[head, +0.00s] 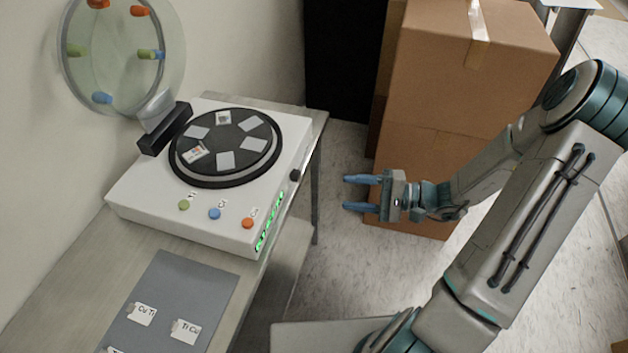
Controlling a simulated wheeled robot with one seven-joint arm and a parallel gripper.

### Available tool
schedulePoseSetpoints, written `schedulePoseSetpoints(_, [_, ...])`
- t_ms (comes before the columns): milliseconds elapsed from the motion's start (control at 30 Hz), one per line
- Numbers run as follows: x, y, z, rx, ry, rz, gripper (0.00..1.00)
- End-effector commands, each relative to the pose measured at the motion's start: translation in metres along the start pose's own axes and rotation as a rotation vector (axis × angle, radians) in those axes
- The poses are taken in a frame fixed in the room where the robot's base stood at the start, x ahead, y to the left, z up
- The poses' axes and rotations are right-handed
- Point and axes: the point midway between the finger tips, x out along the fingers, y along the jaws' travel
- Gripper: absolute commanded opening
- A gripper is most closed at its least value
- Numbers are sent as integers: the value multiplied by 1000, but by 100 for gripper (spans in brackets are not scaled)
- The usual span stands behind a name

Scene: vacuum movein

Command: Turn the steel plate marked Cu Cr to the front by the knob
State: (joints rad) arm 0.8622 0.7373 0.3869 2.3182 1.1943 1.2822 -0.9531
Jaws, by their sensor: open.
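A white machine (140,200) on the bench carries a round black turntable (225,178) with several small square steel plates. One plate (195,153) at its left front has a red mark, and another (223,117) at the back has a dark mark. The markings are too small to read, so I cannot tell which plate is Cu Cr. A small black knob (295,174) sits at the machine's right edge. My gripper (345,193) is open and empty, to the right of the knob and apart from it, its fingers pointing left toward the machine.
A round glass lid (85,60) with coloured pegs stands tilted behind the machine. Coloured buttons (215,214) line its front. A grey mat (190,285) with labelled cards lies at the bench front. Cardboard boxes (430,90) stand behind my gripper. Floor shows between bench and boxes.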

Motion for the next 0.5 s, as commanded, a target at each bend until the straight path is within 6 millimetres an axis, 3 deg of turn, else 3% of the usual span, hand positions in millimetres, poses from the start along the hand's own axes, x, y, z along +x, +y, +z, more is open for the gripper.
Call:
schedulePoseSetpoints(100, [-4,5,-14,9,37,-89,50])
schedulePoseSetpoints(267, [-3,4,-20,8,55,-126,50])
schedulePoseSetpoints(500, [32,0,-20,9,51,-122,50])
